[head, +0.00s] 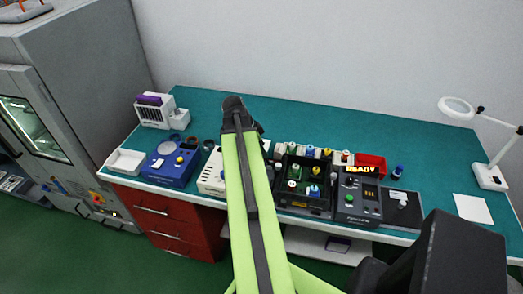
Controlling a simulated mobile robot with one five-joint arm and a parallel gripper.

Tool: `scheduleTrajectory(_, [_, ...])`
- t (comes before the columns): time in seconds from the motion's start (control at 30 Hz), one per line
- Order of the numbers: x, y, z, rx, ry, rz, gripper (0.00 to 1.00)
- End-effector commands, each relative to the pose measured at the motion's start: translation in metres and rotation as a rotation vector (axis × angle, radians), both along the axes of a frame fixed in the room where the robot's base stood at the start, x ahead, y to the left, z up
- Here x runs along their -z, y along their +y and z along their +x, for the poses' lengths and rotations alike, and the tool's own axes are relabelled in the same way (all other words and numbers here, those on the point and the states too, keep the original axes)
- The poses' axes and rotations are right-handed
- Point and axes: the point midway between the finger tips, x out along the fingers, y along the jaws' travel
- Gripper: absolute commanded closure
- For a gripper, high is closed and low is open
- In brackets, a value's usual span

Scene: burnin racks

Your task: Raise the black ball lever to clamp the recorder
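I cannot pick out a black ball lever for certain at this size. A dark instrument box (358,202) with a small lit display and knobs stands right of centre at the table's front, with yellow "READY" text above it. Whether it is the recorder is unclear. A black tray unit (305,207) with several coloured-topped pieces stands to its left. My green arm reaches up across the table's middle and hides part of a pale box (211,176). I cannot make out my gripper or its fingers.
The teal table (330,120) is clear at the back. A blue instrument (172,167), a white tray (126,161) and a grey cabinet (90,60) are left. A red bin (371,163), a magnifier lamp (490,177) and a paper sheet (472,208) are right.

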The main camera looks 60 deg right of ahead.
Motion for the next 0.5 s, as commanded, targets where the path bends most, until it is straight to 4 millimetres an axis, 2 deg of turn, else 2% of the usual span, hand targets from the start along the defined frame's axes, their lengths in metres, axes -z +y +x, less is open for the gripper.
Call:
scheduleTrajectory(0.03, [0.0001, 0.0000, 0.0000, 0.000, 0.000, 0.000, 0.84])
scheduleTrajectory(0.17, [0.0001, 0.0000, -0.0002, 0.000, 0.000, 0.000, 1.00])
scheduleTrajectory(0.5, [0.0002, -0.0002, -0.0004, 0.001, 0.000, 0.000, 1.00])
